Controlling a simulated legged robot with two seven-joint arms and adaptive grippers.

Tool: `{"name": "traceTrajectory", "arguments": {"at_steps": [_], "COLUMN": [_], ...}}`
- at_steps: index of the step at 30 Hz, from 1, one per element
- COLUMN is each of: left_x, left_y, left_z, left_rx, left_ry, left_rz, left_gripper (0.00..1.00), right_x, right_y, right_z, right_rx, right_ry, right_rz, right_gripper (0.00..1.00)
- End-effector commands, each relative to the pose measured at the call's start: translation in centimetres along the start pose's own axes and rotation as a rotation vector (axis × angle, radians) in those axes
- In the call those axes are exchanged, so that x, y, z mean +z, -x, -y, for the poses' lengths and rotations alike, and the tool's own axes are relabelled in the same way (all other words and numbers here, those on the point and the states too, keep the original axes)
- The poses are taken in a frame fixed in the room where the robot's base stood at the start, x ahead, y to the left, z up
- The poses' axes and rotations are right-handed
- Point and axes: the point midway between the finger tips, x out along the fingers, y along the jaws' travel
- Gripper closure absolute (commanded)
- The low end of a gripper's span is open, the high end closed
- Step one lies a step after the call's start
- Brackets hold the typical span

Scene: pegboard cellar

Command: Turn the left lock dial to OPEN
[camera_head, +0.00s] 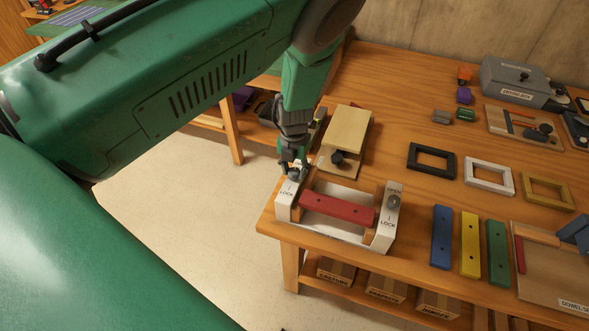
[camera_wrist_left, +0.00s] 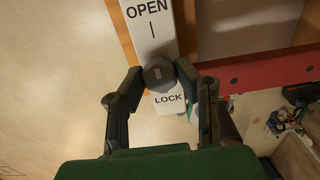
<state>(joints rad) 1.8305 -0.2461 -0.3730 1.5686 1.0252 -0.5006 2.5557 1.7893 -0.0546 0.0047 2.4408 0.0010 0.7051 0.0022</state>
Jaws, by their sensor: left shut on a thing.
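The lock fixture stands at the front edge of the wooden bench. It has two white end plates with a red bar (camera_head: 337,208) between them. The left plate (camera_head: 284,210) carries the left lock dial, a dark round knob that shows in the left wrist view (camera_wrist_left: 159,75) between the words OPEN and LOCK. My left gripper (camera_head: 293,172) is over that plate, with its two fingers (camera_wrist_left: 160,72) closed on either side of the dial. Which way the dial points is hard to tell. The right lock dial (camera_head: 393,202) sits on the right plate, untouched. My right gripper is out of view.
A beige block with a black knob (camera_head: 338,158) stands just behind the fixture. Black, white and tan frames (camera_head: 430,160) and blue, yellow and green bars (camera_head: 469,244) lie to the right. Labelled boxes (camera_head: 386,289) sit on the shelf below.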

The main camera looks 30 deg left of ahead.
Motion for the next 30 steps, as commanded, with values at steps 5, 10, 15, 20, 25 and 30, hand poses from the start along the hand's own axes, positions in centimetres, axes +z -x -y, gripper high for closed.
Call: {"name": "traceTrajectory", "arguments": {"at_steps": [5,10,15,20,25,30], "left_x": [0.1,0.1,0.1,0.1,0.0,0.1], "left_y": [0.0,0.0,0.0,0.0,0.1,1.6], "left_z": [0.1,0.1,0.1,0.1,0.0,0.1], "left_rx": [-0.002,-0.002,-0.002,-0.001,-0.001,-0.001], "left_ry": [0.012,0.012,0.012,0.011,0.011,0.01], "left_rz": [0.003,0.003,0.003,0.002,0.003,0.004], "left_gripper": [1.0,1.0,0.58,0.52,0.52,0.52], "right_x": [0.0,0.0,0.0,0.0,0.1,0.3], "right_y": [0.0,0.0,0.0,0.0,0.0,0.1], "right_z": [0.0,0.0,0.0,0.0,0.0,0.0], "right_rx": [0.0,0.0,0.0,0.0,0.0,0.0], "right_ry": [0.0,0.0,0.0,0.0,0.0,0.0], "right_rz": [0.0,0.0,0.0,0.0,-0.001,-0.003], "right_gripper": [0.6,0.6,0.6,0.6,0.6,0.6]}}
